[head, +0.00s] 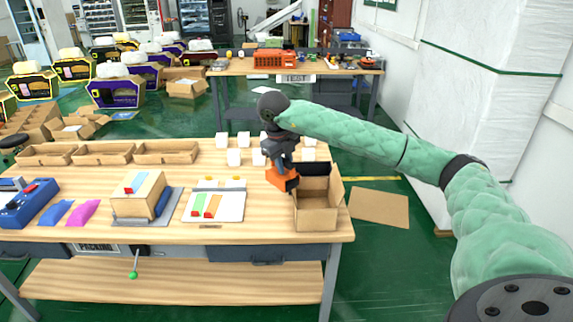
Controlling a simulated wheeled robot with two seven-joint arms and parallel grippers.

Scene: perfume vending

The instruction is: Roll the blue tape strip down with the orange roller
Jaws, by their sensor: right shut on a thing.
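My right gripper (281,160) reaches in from the right and points down, shut on an orange tool with dark parts (281,178), which I take as the orange roller. It is held at the left edge of the open cardboard box; whether it touches the box I cannot tell. A small light-blue strip (131,182) lies beside a red one on top of a closed carton (146,200) on the left half of the table, well away from the gripper. Whether the strip is pressed flat is too small to tell. My left gripper is out of view.
The open cardboard box (316,217) stands at the table's right end. A white board with green and orange strips (228,208) lies left of it. White cubes (234,157), shallow trays (105,155), blue and magenta pieces (83,211) and a blue device (28,207) share the wooden table.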

